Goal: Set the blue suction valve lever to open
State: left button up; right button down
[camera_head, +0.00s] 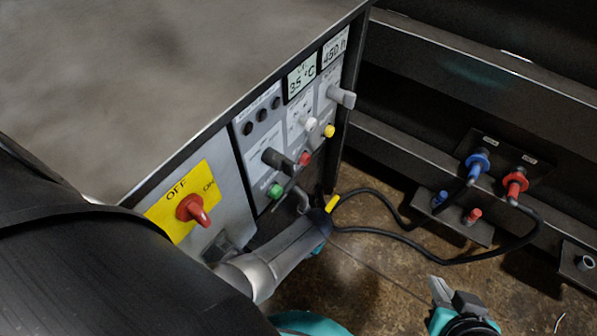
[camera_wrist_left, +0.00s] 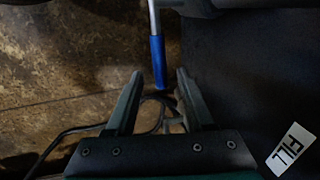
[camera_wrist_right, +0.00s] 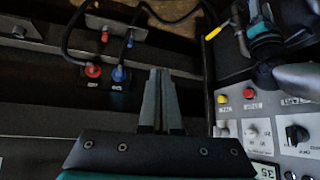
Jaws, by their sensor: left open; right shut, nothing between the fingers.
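The blue suction valve lever (camera_wrist_left: 157,64) shows in the left wrist view as a blue grip on a silver rod that comes down from the top edge. Its lower end is between the fingertips of my left gripper (camera_wrist_left: 159,82), which is open, with a visible gap on each side. In the head view the lever does not show, and my left gripper's fingers are hidden behind my arm. My right gripper (camera_head: 437,284) is low at the right in the head view. It is shut and empty; its fingers (camera_wrist_right: 158,75) are together in the right wrist view.
The control panel has a red rotary switch (camera_head: 192,209), a green button (camera_head: 274,191) and a yellow handle (camera_head: 331,204) near its lower corner. Blue (camera_head: 478,163) and red (camera_head: 516,183) hose couplings sit at the right, with black hoses looping over the floor.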

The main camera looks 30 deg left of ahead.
pick_arm(q)
jog(key=shift+a+f+b, duration=0.15)
jog(key=shift+f+b, duration=0.25)
jog(key=shift+f, duration=0.2)
jog(key=shift+f+b, duration=0.35)
jog(key=shift+f, duration=0.05)
pick_arm(e)
jog(key=shift+w+a+r+t+y, duration=0.1)
jog(key=shift+w+a+t+y, duration=0.35)
jog(key=shift+a+t, duration=0.35)
jog(key=shift+w+a+r+t+y, duration=0.1)
jog(key=shift+w+a+t+y, duration=0.45)
jog(key=shift+a, duration=0.35)
pick_arm(q)
jog(key=shift+a, duration=0.1)
jog(key=shift+c, duration=0.2)
grip_shut()
pick_arm(e)
jog(key=shift+s, duration=0.1)
